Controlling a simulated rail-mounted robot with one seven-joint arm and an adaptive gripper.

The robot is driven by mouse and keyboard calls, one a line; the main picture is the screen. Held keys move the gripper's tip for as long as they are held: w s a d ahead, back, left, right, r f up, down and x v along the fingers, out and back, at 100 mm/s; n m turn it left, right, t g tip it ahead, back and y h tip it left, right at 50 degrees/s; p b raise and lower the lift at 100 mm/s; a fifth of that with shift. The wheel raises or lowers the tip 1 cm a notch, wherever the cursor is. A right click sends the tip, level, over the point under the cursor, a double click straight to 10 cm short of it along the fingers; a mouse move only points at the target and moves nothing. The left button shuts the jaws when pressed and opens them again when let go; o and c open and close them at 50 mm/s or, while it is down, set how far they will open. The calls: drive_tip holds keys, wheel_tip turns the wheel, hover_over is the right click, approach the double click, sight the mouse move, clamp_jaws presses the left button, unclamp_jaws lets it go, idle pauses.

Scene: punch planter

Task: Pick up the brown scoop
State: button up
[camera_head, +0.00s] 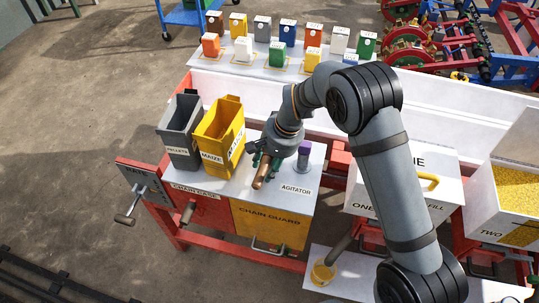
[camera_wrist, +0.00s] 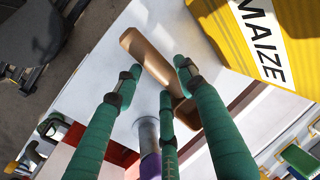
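The brown scoop (camera_head: 262,170) lies on the light top of the chain case, in front of the yellow maize bin. In the wrist view the scoop (camera_wrist: 148,52) runs diagonally between my green fingers, with its lower end partly hidden behind them. My gripper (camera_head: 266,164) is low over the scoop, pointing down. In the wrist view my gripper (camera_wrist: 160,75) has its fingers spread on both sides of the scoop, with small gaps showing. Contact at the hidden parts cannot be told.
A yellow maize bin (camera_head: 217,135) and a grey bin (camera_head: 182,130) stand left of my gripper. A grey post with a purple top (camera_head: 304,154) stands close on the right, by the agitator label. A white fill box (camera_head: 405,185) is farther right.

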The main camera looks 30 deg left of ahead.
drive_tip(key=shift+x, duration=1.2)
drive_tip(key=c, duration=0.4)
clamp_jaws()
